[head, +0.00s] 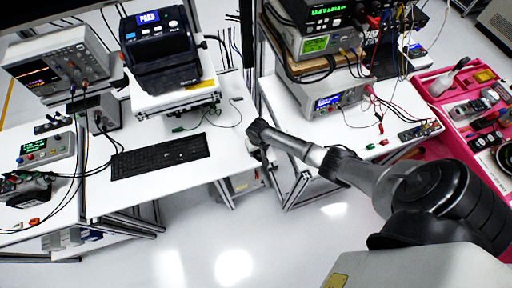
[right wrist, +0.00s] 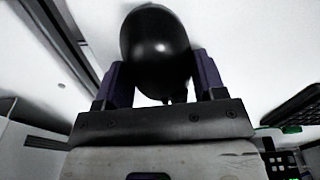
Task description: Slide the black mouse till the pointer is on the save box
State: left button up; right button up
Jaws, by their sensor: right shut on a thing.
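The black mouse (right wrist: 155,45) shows in the right wrist view as a smooth, glossy, rounded body. My right gripper (right wrist: 160,78) is shut on it, with one finger against each side. In the head view my right arm reaches in from the right, and its gripper (head: 256,150) is at the right edge of the white desk (head: 185,190). The mouse cannot be made out there, behind the wrist. No pointer or save box can be made out in either view. My left gripper is not in view.
A black keyboard (head: 160,157) lies on the desk to the left of my right gripper. Behind it stands a black device with a lit PASS display (head: 149,18). A gap separates this desk from the instrument bench (head: 330,125) on the right. Loose cables lie near the keyboard.

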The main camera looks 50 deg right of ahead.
jog(key=o, duration=1)
jog(key=shift+r, duration=0.1)
jog(key=shift+r, duration=0.4)
notch_tip(320, 180, up, 13)
jog(key=p, duration=0.1)
jog(key=shift+f, duration=0.1)
